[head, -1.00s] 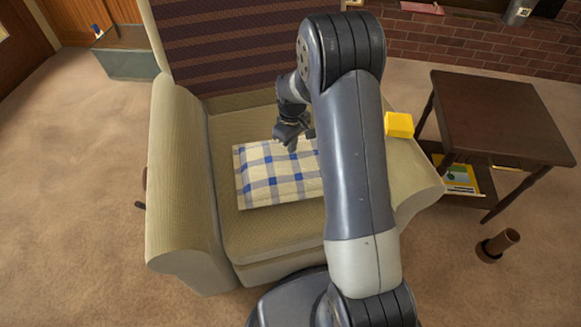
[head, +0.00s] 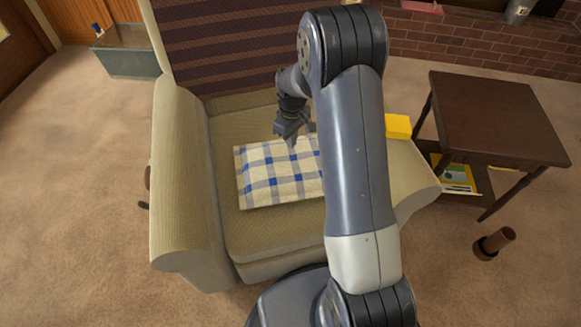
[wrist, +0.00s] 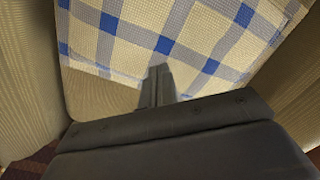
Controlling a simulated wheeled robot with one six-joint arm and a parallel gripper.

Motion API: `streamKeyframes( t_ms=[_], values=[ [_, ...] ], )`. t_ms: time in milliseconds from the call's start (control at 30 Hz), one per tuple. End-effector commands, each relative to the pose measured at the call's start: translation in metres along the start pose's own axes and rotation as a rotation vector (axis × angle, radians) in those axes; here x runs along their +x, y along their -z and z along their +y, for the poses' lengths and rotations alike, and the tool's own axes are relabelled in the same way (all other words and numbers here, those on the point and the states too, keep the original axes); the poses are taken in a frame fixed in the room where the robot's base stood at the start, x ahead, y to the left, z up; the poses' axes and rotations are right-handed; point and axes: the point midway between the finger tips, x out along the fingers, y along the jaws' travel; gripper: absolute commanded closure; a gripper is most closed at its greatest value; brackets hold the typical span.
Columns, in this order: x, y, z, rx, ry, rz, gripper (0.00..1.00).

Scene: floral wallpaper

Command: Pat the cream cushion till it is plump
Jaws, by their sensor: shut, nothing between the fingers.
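The cream cushion (head: 275,183), with a blue and grey check, lies flat on the seat of the beige armchair (head: 181,187). My arm hides its right part in the head view. My gripper (head: 292,141) is over the cushion's back edge, pointing down. In the wrist view the cushion (wrist: 205,38) fills the upper part, and my gripper (wrist: 158,72) shows its fingers together at the cushion's edge with nothing between them. I cannot tell whether the fingertips touch the fabric.
A yellow block (head: 397,126) rests on the chair's right arm. A dark wooden side table (head: 495,115) stands to the right. A brown cylinder (head: 494,243) is on the carpet at the lower right. A glass tank (head: 128,50) stands at the back left.

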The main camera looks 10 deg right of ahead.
Motion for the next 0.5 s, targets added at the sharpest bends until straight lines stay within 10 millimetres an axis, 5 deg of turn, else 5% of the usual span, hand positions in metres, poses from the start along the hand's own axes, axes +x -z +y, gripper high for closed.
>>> streamKeyframes(
  t_ms=[500],
  values=[
    [0.029,0.0,0.0,0.0,0.0,-0.001,1.0]
  ],
)
